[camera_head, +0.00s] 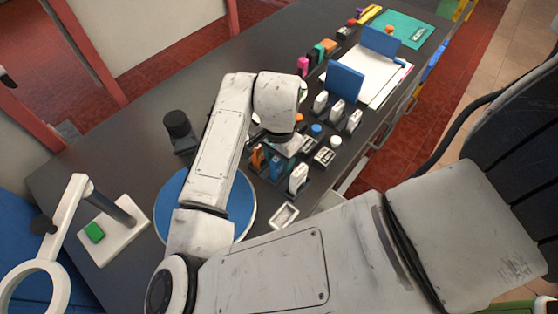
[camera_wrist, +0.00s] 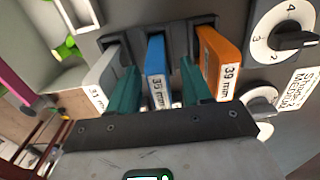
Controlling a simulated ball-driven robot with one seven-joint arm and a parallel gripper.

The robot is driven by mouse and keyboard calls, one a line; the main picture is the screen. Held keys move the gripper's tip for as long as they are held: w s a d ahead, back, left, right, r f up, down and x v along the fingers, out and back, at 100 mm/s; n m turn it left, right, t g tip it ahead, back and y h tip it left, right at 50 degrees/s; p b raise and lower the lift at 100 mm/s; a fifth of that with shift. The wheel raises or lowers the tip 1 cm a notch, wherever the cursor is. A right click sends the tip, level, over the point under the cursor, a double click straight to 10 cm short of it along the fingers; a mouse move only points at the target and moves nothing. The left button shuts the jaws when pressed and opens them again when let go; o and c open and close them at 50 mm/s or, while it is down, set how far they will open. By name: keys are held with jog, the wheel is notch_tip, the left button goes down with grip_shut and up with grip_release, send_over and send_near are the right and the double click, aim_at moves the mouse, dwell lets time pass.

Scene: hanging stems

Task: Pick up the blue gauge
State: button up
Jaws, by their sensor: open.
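The blue gauge (camera_wrist: 156,52) stands upright in a dark holder, between a white gauge (camera_wrist: 104,72) marked 31 mm and an orange gauge (camera_wrist: 219,62) marked 39 mm. My gripper (camera_wrist: 158,74) is open, with one teal finger on each side of the blue gauge. The left finger is in the gap towards the white gauge, the right one in the gap towards the orange gauge. I cannot tell whether either finger touches the blue gauge. In the head view, the blue gauge (camera_head: 276,167) is partly hidden below my wrist.
A dial (camera_wrist: 287,35) with numbers sits right of the holder in the wrist view. In the head view, several white-capped blocks, a blue panel (camera_head: 344,82) and papers stand further along the dark counter (camera_head: 150,105). A blue round plate (camera_head: 240,207) lies under my arm.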

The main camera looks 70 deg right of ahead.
jog(key=shift+f, duration=0.35)
jog(key=shift+c, duration=0.2)
grip_shut()
